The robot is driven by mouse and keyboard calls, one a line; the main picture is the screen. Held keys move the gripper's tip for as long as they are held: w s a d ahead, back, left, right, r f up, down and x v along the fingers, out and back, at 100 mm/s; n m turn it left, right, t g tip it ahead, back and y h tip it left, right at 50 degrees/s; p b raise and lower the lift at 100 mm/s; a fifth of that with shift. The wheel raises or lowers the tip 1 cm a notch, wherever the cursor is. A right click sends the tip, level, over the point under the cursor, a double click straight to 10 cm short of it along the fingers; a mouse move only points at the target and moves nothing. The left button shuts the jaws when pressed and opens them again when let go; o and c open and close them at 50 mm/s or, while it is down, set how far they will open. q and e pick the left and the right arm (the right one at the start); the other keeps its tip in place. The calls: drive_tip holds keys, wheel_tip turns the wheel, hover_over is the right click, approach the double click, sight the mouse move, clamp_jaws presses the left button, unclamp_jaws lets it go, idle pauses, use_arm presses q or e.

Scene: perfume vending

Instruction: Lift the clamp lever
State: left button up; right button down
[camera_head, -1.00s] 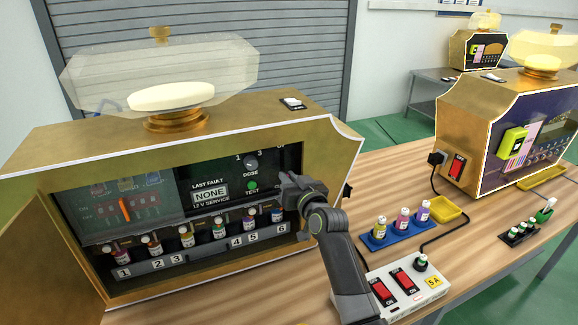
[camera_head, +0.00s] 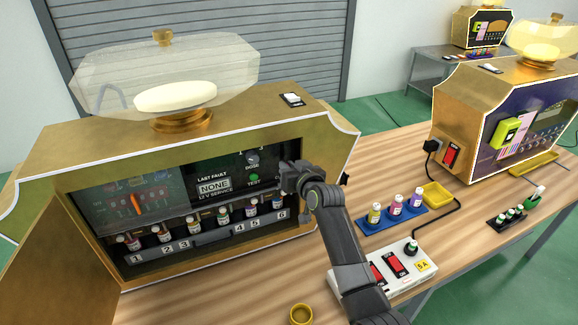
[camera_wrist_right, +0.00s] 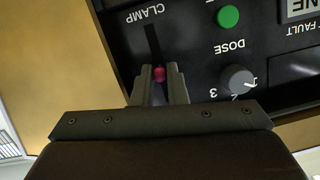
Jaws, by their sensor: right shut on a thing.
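The clamp lever (camera_wrist_right: 159,72) shows in the right wrist view as a small red-pink knob at a dark vertical slot beside the word CLAMP. My right gripper (camera_wrist_right: 159,78) has its two fingers shut on this knob, one on each side. In the head view my right gripper (camera_head: 286,178) reaches the right side of the open machine's dark panel (camera_head: 217,190), and it hides the lever there. My left gripper is not in view.
On the panel are a dose knob (camera_wrist_right: 236,80) and a green test button (camera_wrist_right: 228,16). Several numbered bottles (camera_head: 223,221) stand below the panel. A power strip (camera_head: 412,268), a blue bottle tray (camera_head: 379,224) and a yellow cup (camera_head: 302,314) are on the table.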

drive_tip(key=c, duration=1.5)
unclamp_jaws()
drive_tip(key=shift+d, duration=0.1)
drive_tip(key=b+v, duration=0.2)
drive_tip(key=v, duration=1.5)
drive_tip(key=shift+s, duration=0.2)
